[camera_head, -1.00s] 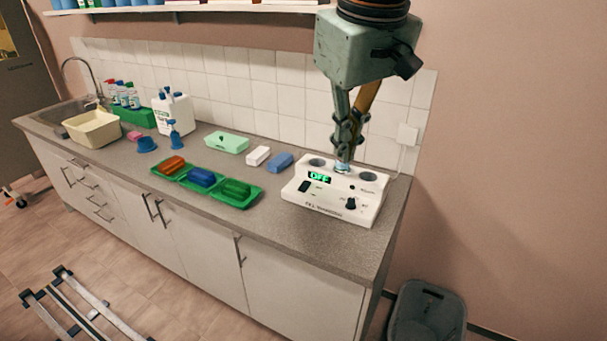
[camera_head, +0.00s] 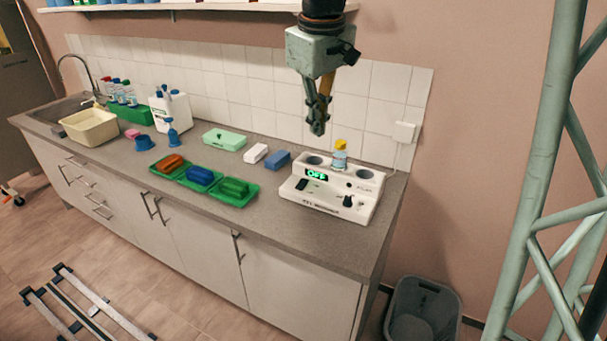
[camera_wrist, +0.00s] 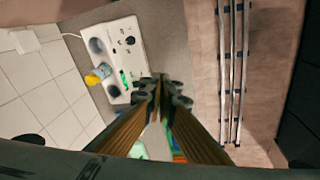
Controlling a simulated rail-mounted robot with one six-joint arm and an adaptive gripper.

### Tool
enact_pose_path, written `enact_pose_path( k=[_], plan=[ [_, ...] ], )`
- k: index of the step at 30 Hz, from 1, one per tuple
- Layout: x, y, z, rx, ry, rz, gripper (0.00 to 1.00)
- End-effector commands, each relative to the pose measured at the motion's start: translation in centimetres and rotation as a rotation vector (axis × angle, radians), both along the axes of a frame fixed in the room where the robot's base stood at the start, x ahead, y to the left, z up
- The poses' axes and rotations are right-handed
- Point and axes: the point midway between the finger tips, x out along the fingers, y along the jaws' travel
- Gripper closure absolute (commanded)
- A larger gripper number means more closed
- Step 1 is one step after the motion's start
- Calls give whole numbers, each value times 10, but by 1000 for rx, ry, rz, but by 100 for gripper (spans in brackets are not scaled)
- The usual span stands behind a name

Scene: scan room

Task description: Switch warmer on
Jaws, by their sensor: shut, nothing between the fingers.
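The warmer (camera_head: 329,196) is a white box at the right end of the counter. Its small display (camera_head: 316,175) reads OFF in green. A black rocker switch (camera_head: 303,184) sits front left on it, and a dark knob (camera_head: 347,200) sits front right. A small bottle with a yellow cap (camera_head: 340,155) stands in the middle well, between two empty wells. In the wrist view, the warmer (camera_wrist: 113,62) and the bottle (camera_wrist: 98,75) lie to the upper left. My gripper (camera_head: 318,132) is shut and empty, pointing down above the warmer's back left, apart from it.
A blue block (camera_head: 277,160) and a white block (camera_head: 255,153) lie left of the warmer. A green tray (camera_head: 216,193) holds coloured pieces. The wall socket (camera_head: 404,132) has a cord behind the warmer. The front counter strip is bare. A grey bin (camera_head: 423,310) stands on the floor.

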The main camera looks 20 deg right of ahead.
Motion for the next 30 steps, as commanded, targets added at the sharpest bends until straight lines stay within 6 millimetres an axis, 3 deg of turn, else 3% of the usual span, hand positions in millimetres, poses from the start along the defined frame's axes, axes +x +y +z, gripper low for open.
enact_pose_path(
  k=[17,30],
  plan=[
    [96,-9,-49,-35,46,114,100],
    [162,-17,-101,-58,79,201,100]
  ],
)
